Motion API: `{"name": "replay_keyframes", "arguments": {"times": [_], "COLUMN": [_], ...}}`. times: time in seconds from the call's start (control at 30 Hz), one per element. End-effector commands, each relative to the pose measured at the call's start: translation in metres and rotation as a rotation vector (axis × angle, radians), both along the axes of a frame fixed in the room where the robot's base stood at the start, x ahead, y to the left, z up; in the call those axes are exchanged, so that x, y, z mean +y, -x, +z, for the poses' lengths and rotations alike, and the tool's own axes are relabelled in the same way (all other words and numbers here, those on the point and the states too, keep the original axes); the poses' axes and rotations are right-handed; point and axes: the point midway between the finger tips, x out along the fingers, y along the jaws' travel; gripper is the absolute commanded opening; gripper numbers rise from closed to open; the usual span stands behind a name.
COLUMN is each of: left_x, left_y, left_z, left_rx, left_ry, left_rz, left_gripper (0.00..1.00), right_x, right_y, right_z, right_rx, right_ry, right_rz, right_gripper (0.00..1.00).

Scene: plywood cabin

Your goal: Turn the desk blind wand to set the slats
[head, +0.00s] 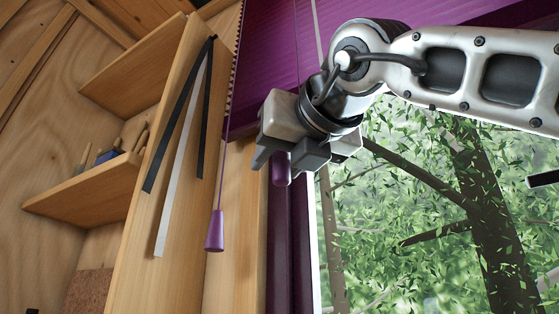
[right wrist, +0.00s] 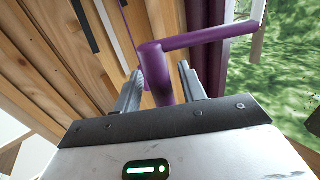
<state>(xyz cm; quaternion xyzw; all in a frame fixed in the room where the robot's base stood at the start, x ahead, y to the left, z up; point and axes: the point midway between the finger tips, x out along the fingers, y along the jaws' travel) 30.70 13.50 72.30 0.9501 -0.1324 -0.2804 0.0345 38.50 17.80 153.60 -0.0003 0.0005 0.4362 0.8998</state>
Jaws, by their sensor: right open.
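The wand is purple and ends in a crank: in the right wrist view its thick handle (right wrist: 157,72) stands between my fingers, with a crank arm running off to the right. In the head view the lower end of the handle (head: 281,170) shows below my right gripper (head: 289,160). My right gripper, also in the right wrist view (right wrist: 160,82), is open, one finger on each side of the handle. Whether either finger touches it I cannot tell. The purple blind (head: 285,60) is at the top, partly hidden by my right arm. My left gripper is out of view.
A purple cord tassel (head: 214,231) hangs left of my right gripper. Farther left stands a wooden shelf unit (head: 85,190) with black and white strips (head: 180,150) on its side panel. A window (head: 420,220) with foliage outside fills the right.

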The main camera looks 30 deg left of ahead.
Motion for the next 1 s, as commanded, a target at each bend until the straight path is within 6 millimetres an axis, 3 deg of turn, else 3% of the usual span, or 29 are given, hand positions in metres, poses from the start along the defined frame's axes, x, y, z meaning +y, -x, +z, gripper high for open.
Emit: {"name": "replay_keyframes", "arguments": {"times": [0.17, 0.6, 0.8, 1.0], "left_x": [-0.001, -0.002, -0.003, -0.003], "left_y": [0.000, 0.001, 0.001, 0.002], "left_z": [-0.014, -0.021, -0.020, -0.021], "left_rx": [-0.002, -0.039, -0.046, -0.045], "left_ry": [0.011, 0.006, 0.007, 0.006], "left_rz": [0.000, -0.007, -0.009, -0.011], "left_gripper": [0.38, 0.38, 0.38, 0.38], "right_x": [-0.023, -0.102, -0.119, -0.122], "right_y": [0.017, 0.081, 0.094, 0.097], "right_z": [-0.003, -0.002, -0.001, 0.000], "right_rx": [-0.005, -0.003, 0.000, 0.000], "right_ry": [-0.004, -0.002, -0.001, 0.000], "right_rz": [-0.001, 0.001, 0.001, 0.002], "right_gripper": [0.41, 0.41, 0.41, 0.41]}}
